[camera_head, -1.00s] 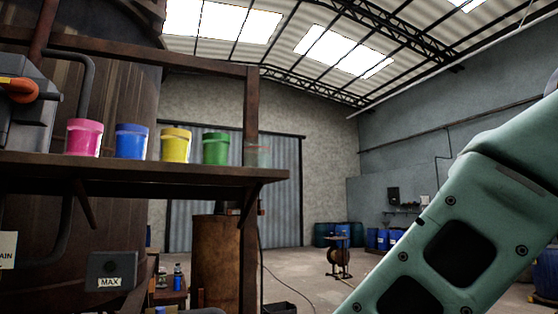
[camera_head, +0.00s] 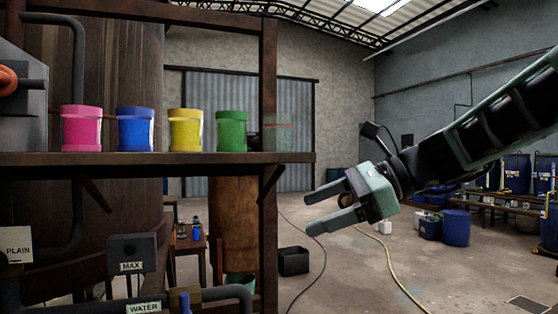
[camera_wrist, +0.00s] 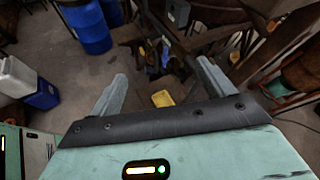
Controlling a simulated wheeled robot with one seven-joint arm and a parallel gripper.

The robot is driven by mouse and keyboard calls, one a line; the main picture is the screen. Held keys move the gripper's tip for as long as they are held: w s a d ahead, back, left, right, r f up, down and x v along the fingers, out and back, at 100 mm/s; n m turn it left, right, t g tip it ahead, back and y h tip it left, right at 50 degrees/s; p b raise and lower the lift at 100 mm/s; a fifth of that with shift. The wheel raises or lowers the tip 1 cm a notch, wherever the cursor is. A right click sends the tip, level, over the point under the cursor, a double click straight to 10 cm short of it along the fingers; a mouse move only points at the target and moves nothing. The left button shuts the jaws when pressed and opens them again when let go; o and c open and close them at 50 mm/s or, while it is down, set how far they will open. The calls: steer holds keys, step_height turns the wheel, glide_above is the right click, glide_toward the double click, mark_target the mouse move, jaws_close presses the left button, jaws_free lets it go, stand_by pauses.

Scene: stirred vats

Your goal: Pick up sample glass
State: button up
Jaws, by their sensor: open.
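The sample glass (camera_head: 278,137) appears to be the clear, see-through vessel with a thin red line near its rim. It stands upright at the right end of the shelf (camera_head: 215,158), just right of the brown post, and is hard to make out against the grey shutter. My gripper (camera_head: 310,214) is open and empty. In the head view it lies below and to the right of the glass, fingers pointing left. In the wrist view the two fingers (camera_wrist: 162,72) are spread with nothing between them. I cannot make out the glass in the wrist view.
Pink (camera_head: 81,128), blue (camera_head: 135,128), yellow (camera_head: 186,129) and green (camera_head: 231,131) pots line the shelf left of the glass. The brown post (camera_head: 267,90) rises beside it. A black crate (camera_head: 293,261) sits on the floor. Open floor lies below my gripper.

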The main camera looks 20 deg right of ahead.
mark_target(292, 117)
steer(key=w+d+r+m+t+y+p, duration=0.1)
steer(key=d+r+m+t, duration=0.2)
steer(key=d+r, duration=0.35)
steer(key=d+r+m+t+p, duration=0.1)
steer(key=d+r+m+t, duration=0.2)
steer(key=r, duration=0.6)
steer(key=p+x, duration=0.1)
steer(key=x, duration=0.3)
steer(key=p+x, duration=0.2)
steer(key=x, duration=0.1)
steer(key=p+x, duration=0.2)
steer(key=x, duration=0.2)
steer(key=shift+w+a+r, duration=0.15)
steer(key=shift+w+r, duration=0.15)
steer(key=shift+r, duration=0.05)
steer(key=p+x, duration=0.3)
steer(key=x, duration=0.2)
steer(key=shift+w+a+f, duration=0.15)
steer(key=shift+w+a, duration=0.15)
steer(key=c, duration=1.3)
